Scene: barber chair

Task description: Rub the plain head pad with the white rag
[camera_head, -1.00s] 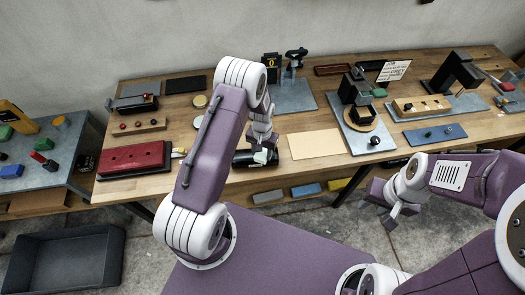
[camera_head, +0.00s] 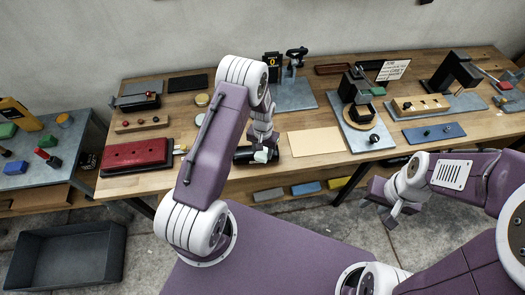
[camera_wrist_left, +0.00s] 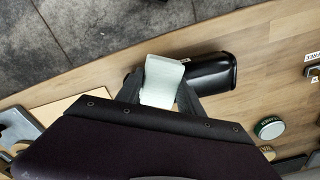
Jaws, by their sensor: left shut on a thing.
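My left gripper (camera_head: 264,150) is shut on the white rag (camera_head: 263,156), low over the front edge of the workbench. The rag also shows in the left wrist view (camera_wrist_left: 161,81), pale and folded between the fingers. A plain black head pad (camera_head: 242,156) lies at the bench's front edge, right at the rag. In the left wrist view the smooth, rounded pad (camera_wrist_left: 212,72) extends from behind the rag and fingers, which hide part of it. The rag seems to be against the pad, but contact is unclear. My right gripper (camera_head: 385,207) is open and empty, off the bench's front.
A red buttoned pad (camera_head: 137,154) lies to the left on the bench. A tan sheet (camera_head: 316,141) lies right of my left gripper. A clamp stand (camera_head: 357,105) and a blue plate (camera_head: 434,133) are farther right. A dark bin (camera_head: 67,255) stands on the floor.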

